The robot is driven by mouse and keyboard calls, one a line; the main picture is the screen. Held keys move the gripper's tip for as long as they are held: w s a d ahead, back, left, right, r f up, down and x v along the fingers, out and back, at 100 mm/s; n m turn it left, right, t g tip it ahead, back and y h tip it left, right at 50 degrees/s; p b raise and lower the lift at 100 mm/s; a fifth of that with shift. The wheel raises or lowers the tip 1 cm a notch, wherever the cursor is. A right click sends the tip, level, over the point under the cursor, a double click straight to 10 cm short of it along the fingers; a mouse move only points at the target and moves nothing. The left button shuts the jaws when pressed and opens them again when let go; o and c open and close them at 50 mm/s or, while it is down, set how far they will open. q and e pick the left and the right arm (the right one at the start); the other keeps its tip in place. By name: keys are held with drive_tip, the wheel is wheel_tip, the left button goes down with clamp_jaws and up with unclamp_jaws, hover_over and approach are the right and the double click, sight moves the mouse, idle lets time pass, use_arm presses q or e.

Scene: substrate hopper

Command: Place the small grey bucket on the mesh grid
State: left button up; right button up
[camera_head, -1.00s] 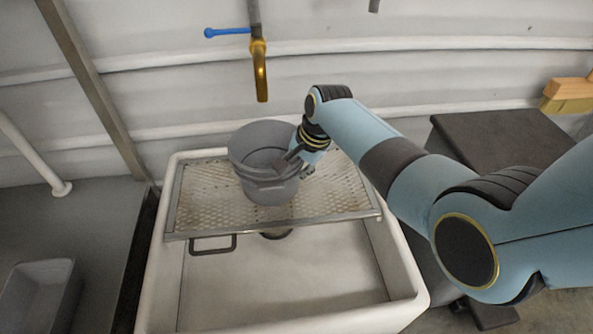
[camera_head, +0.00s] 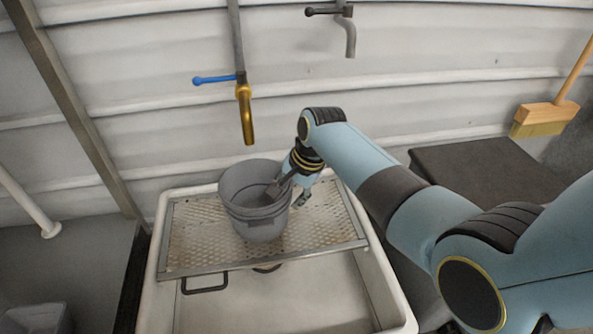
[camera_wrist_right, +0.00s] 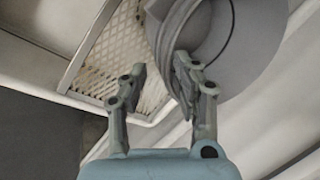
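The small grey bucket (camera_head: 262,222) stands upright on the mesh grid (camera_head: 190,240), a perforated metal tray laid across the rear of a white sink. My right gripper (camera_head: 288,194) is at the bucket's right side, with one finger inside the rim and the other outside it. In the right wrist view its fingers (camera_wrist_right: 158,82) are spread apart, and the bucket (camera_wrist_right: 235,55) lies behind and beside the right-hand finger. The mesh grid (camera_wrist_right: 112,50) shows past the left-hand finger. The bucket's underside is hidden. My left gripper is out of view.
The white sink (camera_head: 400,312) has an open basin in front of the grid. A brass tap (camera_head: 245,112) with a blue lever hangs above and behind the bucket. A dark table (camera_head: 470,165) stands to the right, and a broom (camera_head: 543,117) is at the far right.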

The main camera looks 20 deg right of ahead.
drive_tip(key=p+v, duration=0.3)
drive_tip(key=v, duration=0.3)
drive_tip(key=s+d+f+n+h, duration=0.1)
drive_tip(key=s+d+f+n, duration=0.15)
drive_tip(key=s, duration=0.35)
drive_tip(key=s+d+f+n+g, duration=0.1)
drive_tip(key=s+f, duration=0.3)
drive_tip(key=s, duration=0.2)
drive_tip(key=s+d+f+n+h, duration=0.1)
drive_tip(key=s+d+f, duration=0.1)
drive_tip(key=s+f, duration=0.35)
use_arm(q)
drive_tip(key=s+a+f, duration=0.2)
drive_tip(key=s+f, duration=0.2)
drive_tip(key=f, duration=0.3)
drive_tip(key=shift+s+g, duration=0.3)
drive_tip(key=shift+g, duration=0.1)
use_arm(e)
drive_tip(key=s+d+n+g, duration=0.1)
drive_tip(key=s+d+n, duration=0.1)
drive_tip(key=s, duration=0.9)
drive_tip(key=s+d+f+n+h, duration=0.1)
drive_tip(key=s+d+n, duration=0.2)
drive_tip(key=s, duration=0.8)
drive_tip(key=shift+s+n+g, duration=0.2)
drive_tip(key=shift+n+g, duration=0.2)
drive_tip(key=shift+n, duration=0.85)
